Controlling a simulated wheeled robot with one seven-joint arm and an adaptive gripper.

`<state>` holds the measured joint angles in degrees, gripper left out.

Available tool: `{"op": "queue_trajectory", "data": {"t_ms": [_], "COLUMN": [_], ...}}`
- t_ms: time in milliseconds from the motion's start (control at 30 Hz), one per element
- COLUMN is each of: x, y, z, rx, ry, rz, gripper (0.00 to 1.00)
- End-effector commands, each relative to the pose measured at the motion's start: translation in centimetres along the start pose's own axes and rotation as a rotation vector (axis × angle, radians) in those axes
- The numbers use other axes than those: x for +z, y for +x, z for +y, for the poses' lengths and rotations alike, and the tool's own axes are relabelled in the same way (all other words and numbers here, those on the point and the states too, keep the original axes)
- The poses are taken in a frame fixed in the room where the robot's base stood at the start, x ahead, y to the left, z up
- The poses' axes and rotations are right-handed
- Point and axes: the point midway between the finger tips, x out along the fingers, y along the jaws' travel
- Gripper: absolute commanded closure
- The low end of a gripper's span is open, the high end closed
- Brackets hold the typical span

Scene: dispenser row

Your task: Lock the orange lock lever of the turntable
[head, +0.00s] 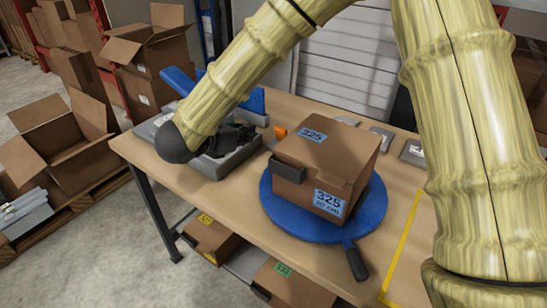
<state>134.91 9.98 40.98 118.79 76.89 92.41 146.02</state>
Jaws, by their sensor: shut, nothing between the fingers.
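The blue turntable (371,213) lies on the wooden table with a cardboard box (322,160) marked 325 on top of it. A dark handle (355,262) sticks out from the turntable's front edge. A small orange piece (280,132) shows behind the box's left corner; it may be the lock lever, but most of it is hidden and its position cannot be told. My gripper (240,136), black, is shut and empty left of the orange piece, apart from it in the picture and partly hidden by my arm.
A grey dispenser (225,163) with blue parts stands left under my arm. Grey plates (382,137) lie behind the box. A yellow line (404,240) marks the table at right. Cartons (292,285) sit below; open boxes (55,135) stand at left. The table's front left is clear.

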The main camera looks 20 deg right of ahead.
Motion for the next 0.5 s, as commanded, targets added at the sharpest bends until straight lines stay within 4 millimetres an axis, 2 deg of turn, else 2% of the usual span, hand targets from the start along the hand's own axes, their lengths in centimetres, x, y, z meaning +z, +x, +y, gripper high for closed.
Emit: {"op": "queue_trajectory", "data": {"t_ms": [33, 200, 333, 500], "x": [-2.2, -5.0, -6.3, -6.9], "y": [1.0, 2.3, 2.9, 3.2], "z": [0.0, 0.0, 0.0, 0.0], "rx": [0.0, 0.0, 0.0, 0.0], "ry": [0.0, 0.0, 0.0, 0.0], "rz": [0.0, 0.0, 0.0, 0.0], "gripper": [1.0, 1.0, 1.0, 1.0]}}
